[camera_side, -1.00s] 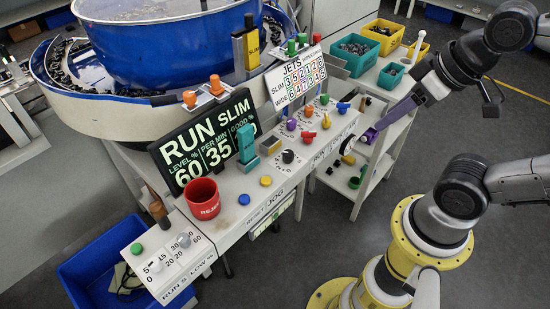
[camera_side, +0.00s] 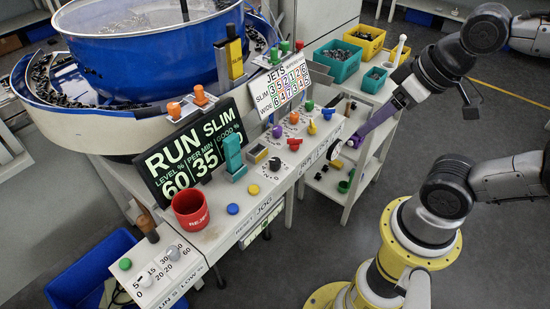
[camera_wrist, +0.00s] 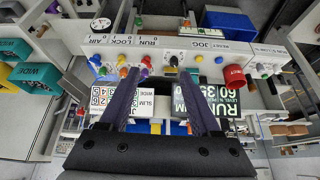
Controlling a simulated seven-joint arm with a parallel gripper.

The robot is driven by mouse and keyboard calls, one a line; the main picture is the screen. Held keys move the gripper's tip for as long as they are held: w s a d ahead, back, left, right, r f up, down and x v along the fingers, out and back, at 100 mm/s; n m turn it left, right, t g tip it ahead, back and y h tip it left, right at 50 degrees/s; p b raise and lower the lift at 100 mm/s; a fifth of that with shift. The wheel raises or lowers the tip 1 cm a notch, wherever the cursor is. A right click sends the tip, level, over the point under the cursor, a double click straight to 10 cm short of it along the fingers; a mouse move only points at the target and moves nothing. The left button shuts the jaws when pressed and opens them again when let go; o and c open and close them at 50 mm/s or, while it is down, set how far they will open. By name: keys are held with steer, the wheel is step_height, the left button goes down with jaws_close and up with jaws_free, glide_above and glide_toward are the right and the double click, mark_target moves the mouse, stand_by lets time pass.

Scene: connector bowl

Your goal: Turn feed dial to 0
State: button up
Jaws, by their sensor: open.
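Two small knobs with number scales sit on the low front-left panel in the side view: a white knob (camera_side: 146,280) by 0, 5, 15 and 20, and a grey knob (camera_side: 173,254) by 20, 30 and 60. No label reading feed is legible, so I cannot tell which is the feed dial. My gripper (camera_side: 356,139) has purple fingers and hangs at the far right end of the console, well away from these knobs. In the wrist view my gripper (camera_wrist: 160,75) has its fingers spread apart with nothing held between them.
A red cup (camera_side: 191,209) stands near the knobs, with a green button (camera_side: 125,264) beside them. A sign (camera_side: 190,155) and teal block (camera_side: 234,158) stand upright along the console. Several coloured knobs, including a red one (camera_side: 295,144), lie between my gripper and the low panel.

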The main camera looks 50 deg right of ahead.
steer(key=w+r+m, duration=0.3)
steer(key=m, duration=0.5)
steer(key=m+g, duration=0.6)
steer(key=m, duration=0.1)
glide_above(275, 160)
step_height(275, 160, down, 8)
step_height(275, 160, down, 13)
steer(key=shift+f, duration=0.2)
jaws_close()
